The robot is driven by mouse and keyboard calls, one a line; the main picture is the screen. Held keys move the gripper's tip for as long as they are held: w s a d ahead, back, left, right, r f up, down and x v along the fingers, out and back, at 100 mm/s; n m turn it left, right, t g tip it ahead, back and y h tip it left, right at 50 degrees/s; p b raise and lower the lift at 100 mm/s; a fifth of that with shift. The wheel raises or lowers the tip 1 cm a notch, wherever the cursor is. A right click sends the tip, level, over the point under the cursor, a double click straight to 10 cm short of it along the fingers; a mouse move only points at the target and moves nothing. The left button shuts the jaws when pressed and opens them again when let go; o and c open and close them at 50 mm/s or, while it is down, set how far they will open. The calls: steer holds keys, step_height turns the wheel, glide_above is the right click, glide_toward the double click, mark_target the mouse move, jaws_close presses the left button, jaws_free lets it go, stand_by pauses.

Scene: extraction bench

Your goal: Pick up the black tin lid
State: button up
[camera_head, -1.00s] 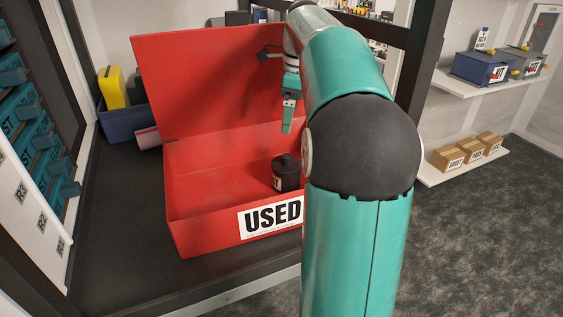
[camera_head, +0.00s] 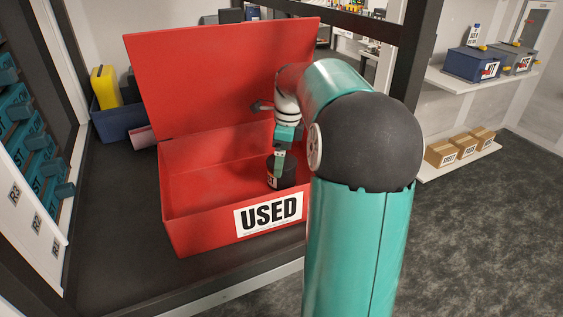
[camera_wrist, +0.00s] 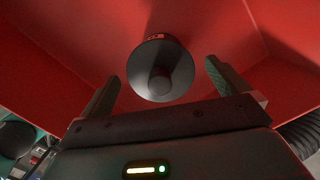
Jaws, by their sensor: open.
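The black tin lid (camera_wrist: 160,70) is a dark round cap with a small raised knob. It sits on top of the tin, which stands upright in the red box. In the head view the tin (camera_head: 288,180) is dark with a label, near the box's right end, partly hidden by my gripper (camera_head: 280,168). In the wrist view my gripper (camera_wrist: 162,85) is open, with one finger on each side of the lid. The lid lies ahead of and between the fingertips; I see no contact.
The red box (camera_head: 185,228) marked USED has a raised lid (camera_head: 200,85) behind my arm and walls around the tin. The box floor left of the tin is clear. A blue bin (camera_head: 118,124) with a yellow item stands at the back left of the dark bench (camera_head: 110,220).

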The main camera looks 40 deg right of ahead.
steer(key=c, duration=1)
